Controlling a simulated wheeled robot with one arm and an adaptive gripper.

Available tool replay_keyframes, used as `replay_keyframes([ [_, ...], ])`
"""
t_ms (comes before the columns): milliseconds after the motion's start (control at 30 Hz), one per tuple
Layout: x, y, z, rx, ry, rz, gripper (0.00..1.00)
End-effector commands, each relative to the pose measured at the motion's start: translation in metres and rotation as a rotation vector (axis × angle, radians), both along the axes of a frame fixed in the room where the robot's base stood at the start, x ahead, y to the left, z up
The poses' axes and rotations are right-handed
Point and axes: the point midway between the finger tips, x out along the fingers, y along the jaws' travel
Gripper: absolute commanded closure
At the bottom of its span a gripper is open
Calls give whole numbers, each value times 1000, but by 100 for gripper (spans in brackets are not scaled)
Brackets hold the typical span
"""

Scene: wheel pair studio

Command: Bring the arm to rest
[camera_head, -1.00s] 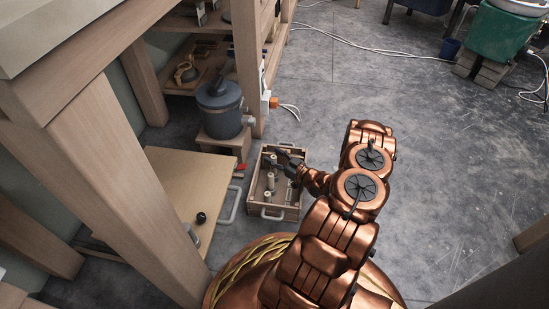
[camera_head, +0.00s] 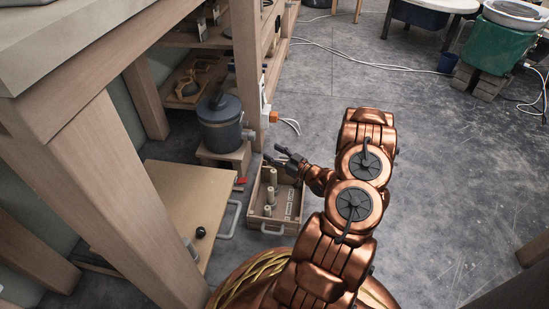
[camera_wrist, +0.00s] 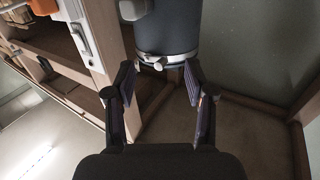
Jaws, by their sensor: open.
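My copper arm reaches forward over the floor in the head view, bent at its two round joints. My gripper (camera_head: 281,158) is at its end, above the far edge of a wooden crate (camera_head: 268,226). In the wrist view my gripper (camera_wrist: 158,88) shows its two dark fingers spread apart with nothing between them. A dark grey canister (camera_wrist: 168,30) is beyond the fingertips in that view. The crate holds several pale cylinders and some small pieces.
The grey canister (camera_head: 221,125) stands on a wooden block (camera_head: 225,159) left of my gripper. A wooden board (camera_head: 185,195) and thick bench legs (camera_head: 120,190) fill the left. White cables (camera_head: 375,62) lie across the floor. The floor (camera_head: 450,165) to the right is open.

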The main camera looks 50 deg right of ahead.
Motion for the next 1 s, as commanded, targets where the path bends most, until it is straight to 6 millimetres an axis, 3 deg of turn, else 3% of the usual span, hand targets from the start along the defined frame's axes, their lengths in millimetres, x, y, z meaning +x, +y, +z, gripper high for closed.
replay_keyframes([
  [633,1,0,5,-4,9,0,46],
  [767,10,-2,19,-36,62,0,46],
  [1000,34,-12,65,-152,260,-22,46],
])
